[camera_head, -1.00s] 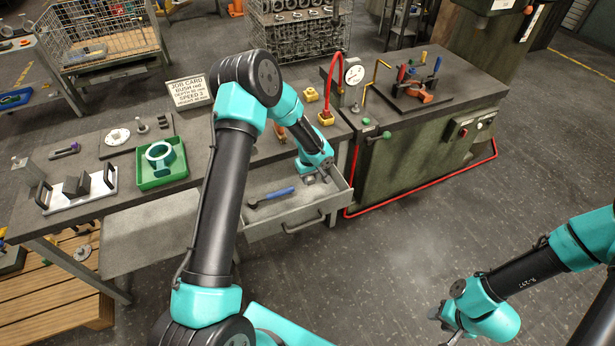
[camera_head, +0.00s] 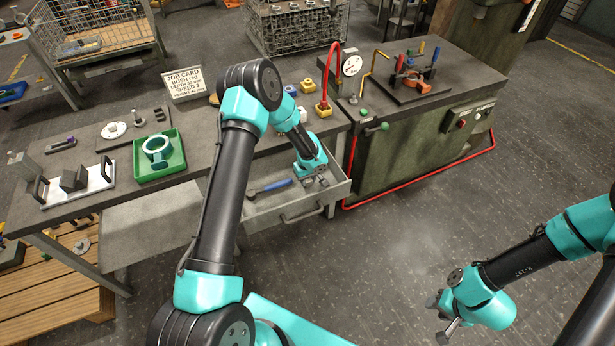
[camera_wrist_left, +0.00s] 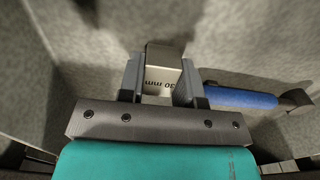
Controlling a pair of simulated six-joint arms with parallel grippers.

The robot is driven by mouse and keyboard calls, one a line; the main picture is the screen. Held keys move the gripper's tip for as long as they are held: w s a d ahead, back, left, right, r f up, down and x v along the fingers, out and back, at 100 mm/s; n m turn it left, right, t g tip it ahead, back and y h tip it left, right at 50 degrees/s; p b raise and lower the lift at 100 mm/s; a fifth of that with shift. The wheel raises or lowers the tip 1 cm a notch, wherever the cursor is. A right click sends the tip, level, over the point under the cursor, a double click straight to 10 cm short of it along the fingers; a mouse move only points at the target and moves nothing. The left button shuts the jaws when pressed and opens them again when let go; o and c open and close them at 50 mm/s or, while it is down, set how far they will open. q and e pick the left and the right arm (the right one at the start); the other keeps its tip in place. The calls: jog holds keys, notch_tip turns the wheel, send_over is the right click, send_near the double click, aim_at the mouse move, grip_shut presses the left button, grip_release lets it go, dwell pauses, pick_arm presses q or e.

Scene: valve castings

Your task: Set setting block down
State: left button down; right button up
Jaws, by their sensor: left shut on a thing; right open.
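The setting block (camera_wrist_left: 163,78) is a small bright metal block marked "30 mm", seen in the left wrist view. My left gripper (camera_head: 318,184) is shut on it, with one finger on each side. The gripper is down in the right part of the open drawer (camera_head: 310,216). In the head view the block is mostly hidden by the gripper, and I cannot tell whether it touches the drawer floor. My right gripper (camera_head: 442,318) is open and empty over the floor at the lower right.
A blue-handled tool (camera_head: 272,187) lies in the drawer, left of my left gripper, and shows close to the right finger in the wrist view (camera_wrist_left: 240,97). Drawer walls surround the gripper. A green tray (camera_head: 173,168) and job card (camera_head: 185,84) stand on the bench.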

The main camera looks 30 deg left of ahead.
pick_arm(q)
jog(key=shift+f, duration=0.3)
dwell(0.5)
jog(key=c, duration=0.7)
grip_release()
jog(key=shift+c, duration=0.2)
jog(key=shift+r, duration=0.1)
notch_tip(320, 180, up, 17)
dwell(0.5)
